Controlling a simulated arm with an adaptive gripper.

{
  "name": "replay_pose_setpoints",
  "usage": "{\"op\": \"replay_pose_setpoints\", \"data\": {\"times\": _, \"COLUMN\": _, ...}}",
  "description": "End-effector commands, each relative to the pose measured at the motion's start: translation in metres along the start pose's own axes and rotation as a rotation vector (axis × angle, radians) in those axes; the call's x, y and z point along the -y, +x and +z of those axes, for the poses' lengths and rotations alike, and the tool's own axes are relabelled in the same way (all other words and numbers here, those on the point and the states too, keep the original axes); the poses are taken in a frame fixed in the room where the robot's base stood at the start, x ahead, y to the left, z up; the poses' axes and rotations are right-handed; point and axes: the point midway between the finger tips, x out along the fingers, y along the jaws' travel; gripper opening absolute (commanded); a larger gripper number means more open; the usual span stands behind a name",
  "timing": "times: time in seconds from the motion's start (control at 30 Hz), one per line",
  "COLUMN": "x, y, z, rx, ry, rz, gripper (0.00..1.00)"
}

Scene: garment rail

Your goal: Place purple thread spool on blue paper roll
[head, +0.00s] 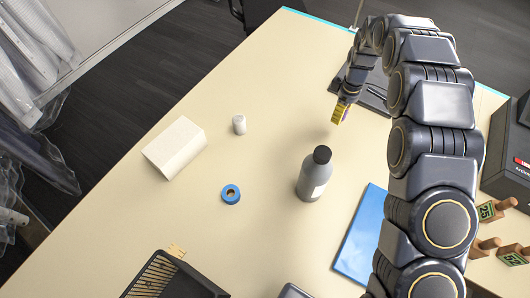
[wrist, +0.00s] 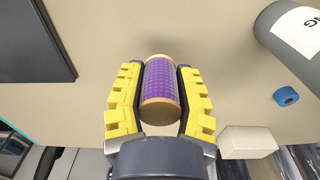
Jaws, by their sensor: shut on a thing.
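My gripper (wrist: 160,88) has yellow ridged fingers and is shut on the purple thread spool (wrist: 160,84), which has tan ends and sits between the fingers in the wrist view. In the head view my gripper (head: 340,112) is above the table at the upper right, beyond the grey bottle; the spool is hard to make out there. The blue paper roll (head: 231,194) is a small blue ring with a pale core, lying on the table left of the bottle. It also shows at the right of the wrist view (wrist: 286,96), apart from my gripper.
A white block (head: 174,148) and a small white cylinder (head: 239,124) are left and behind. A blue flat item (head: 360,235), a black slotted tray (head: 165,278) and wooden-handled stamps (head: 497,208) lie nearer.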

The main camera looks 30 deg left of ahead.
Motion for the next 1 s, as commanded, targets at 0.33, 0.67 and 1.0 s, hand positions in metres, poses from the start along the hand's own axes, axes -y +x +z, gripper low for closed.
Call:
{"op": "replay_pose_setpoints", "data": {"times": 0.33, "x": 0.08, "y": -0.004, "z": -0.064, "rx": -0.006, "ry": -0.009, "rz": -0.006, "gripper": 0.07}}
{"op": "replay_pose_setpoints", "data": {"times": 0.67, "x": 0.243, "y": -0.008, "z": -0.114, "rx": -0.006, "ry": 0.021, "rz": -0.007, "gripper": 0.07}}
{"op": "replay_pose_setpoints", "data": {"times": 1.0, "x": 0.312, "y": -0.007, "z": -0.109, "rx": -0.006, "ry": 0.052, "rz": 0.003, "gripper": 0.07}}
